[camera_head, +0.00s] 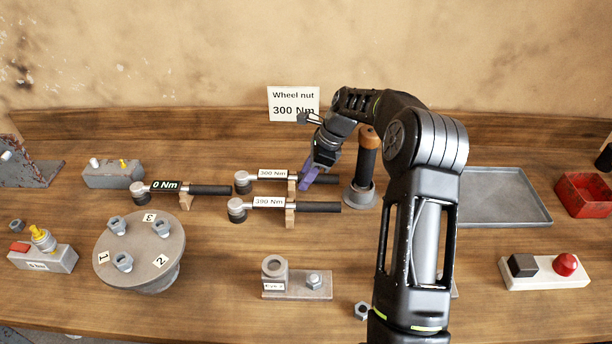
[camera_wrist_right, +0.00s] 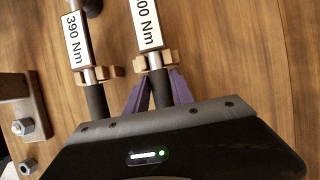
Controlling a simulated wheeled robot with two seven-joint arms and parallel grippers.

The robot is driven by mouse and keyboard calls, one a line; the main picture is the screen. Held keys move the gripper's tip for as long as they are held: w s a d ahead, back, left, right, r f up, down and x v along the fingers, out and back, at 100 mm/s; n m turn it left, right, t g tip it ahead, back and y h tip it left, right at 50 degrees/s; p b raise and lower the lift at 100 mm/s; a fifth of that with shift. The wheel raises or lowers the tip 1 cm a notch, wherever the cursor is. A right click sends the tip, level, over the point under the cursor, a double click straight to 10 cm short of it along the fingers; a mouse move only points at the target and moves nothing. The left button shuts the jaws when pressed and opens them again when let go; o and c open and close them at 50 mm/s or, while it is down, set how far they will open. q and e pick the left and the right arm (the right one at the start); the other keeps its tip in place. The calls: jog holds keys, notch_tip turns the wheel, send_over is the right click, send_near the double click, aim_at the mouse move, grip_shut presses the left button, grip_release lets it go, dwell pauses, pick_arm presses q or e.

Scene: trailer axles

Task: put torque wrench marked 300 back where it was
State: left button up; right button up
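The torque wrench marked 300 Nm (camera_head: 272,174) lies level, its handle at the right, at a wooden rest (camera_head: 292,185). My right gripper (camera_head: 306,180) has purple fingers on both sides of its black handle, just right of the rest. In the right wrist view the fingers (camera_wrist_right: 158,92) appear closed against the handle of the 300 Nm wrench (camera_wrist_right: 146,25). Whether the wrench is lifted off the rest is hard to tell. The wrench marked 390 Nm (camera_head: 270,202) lies parallel in front, and one marked 0 Nm (camera_head: 165,186) lies to the left. My left gripper is out of view.
An upright tool with an orange top (camera_head: 368,140) stands close right of the gripper. A "Wheel nut 300 Nm" sign (camera_head: 293,103) is behind. A round plate with numbered nuts (camera_head: 140,255) is front left. A grey tray (camera_head: 505,212) and red bin (camera_head: 583,195) are right.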

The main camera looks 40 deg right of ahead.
jog(key=o, duration=0.3)
jog(key=shift+r, duration=0.15)
jog(key=b+v, duration=0.1)
jog(key=v, duration=0.6)
jog(key=shift+r, duration=0.15)
